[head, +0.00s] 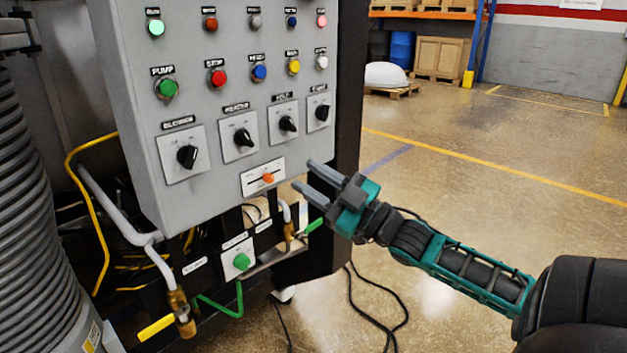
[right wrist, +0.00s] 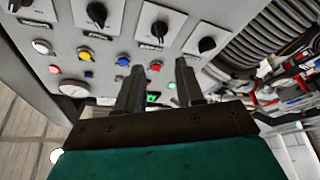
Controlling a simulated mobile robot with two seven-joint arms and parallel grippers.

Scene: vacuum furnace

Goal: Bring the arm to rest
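My right gripper (head: 311,180) is in front of the lower right part of the grey control panel (head: 220,70). Its two fingers are apart with nothing between them. The fingertips are near the orange slider (head: 268,178); I cannot tell whether they touch the panel. In the right wrist view, the two spread fingers (right wrist: 158,85) show against the panel face, with buttons and black knobs beyond them. My left gripper is in neither view.
The panel carries several lit buttons and black rotary knobs (head: 187,156). Below are a green knob (head: 241,261), pipes and a yellow-handled valve (head: 157,327). A ribbed hose (head: 30,200) stands at left. Black cables (head: 385,300) lie on the floor. Open floor (head: 500,190) is at right.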

